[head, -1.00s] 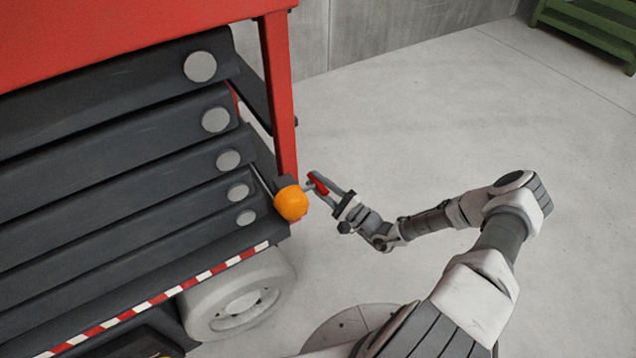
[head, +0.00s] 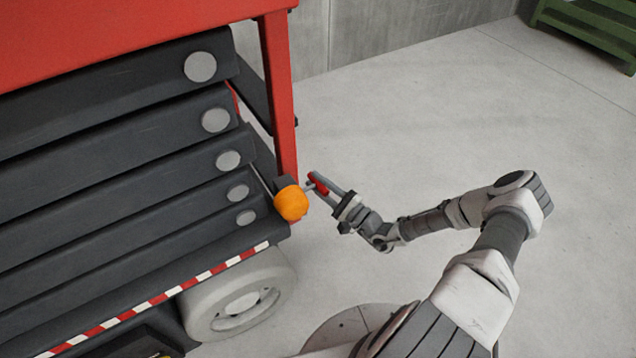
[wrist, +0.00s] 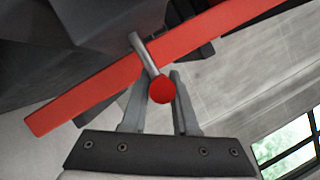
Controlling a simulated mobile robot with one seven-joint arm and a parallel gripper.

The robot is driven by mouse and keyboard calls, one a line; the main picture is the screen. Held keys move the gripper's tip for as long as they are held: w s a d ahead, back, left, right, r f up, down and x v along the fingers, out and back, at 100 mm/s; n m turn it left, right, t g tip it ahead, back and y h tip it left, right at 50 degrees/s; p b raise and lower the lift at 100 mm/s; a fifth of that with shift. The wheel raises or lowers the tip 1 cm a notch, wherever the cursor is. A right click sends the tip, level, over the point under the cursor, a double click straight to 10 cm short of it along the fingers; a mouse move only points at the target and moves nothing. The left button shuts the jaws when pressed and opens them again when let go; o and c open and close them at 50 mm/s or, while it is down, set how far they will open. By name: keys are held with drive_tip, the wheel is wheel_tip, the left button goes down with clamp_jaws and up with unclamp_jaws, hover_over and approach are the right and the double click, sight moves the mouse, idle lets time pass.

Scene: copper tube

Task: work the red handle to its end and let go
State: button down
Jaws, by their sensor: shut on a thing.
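The red handle (head: 319,184) is a short red grip beside the lower end of the red post, just right of an orange ball-shaped part. In the wrist view its round red end (wrist: 162,90) sits on a grey rod (wrist: 143,54) between my fingers. My gripper (head: 325,186) is shut on the red handle; it also shows in the wrist view (wrist: 158,92). The fingers partly hide the grip in the head view.
The orange part (head: 291,203) is close left of my fingers. The red post (head: 281,100) rises beside the dark stepped panels (head: 110,160). A pale wheel (head: 238,300) is below. Open concrete floor (head: 420,120) lies right, with a green rack (head: 590,30) far off.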

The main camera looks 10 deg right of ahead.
idle(0.4)
drive_tip(key=shift+w+d, duration=0.3)
drive_tip(key=shift+d, duration=0.6)
drive_tip(key=shift+w+d, duration=0.25)
drive_tip(key=shift+d, duration=0.65)
drive_tip(key=c, duration=0.7)
unclamp_jaws()
drive_tip(key=p+v, duration=0.2)
drive_tip(key=v, duration=1.5)
drive_tip(key=shift+s+d+f+p, duration=0.1)
drive_tip(key=shift+s+d+p, duration=0.1)
drive_tip(key=shift+p, duration=0.1)
drive_tip(key=shift+a, duration=0.1)
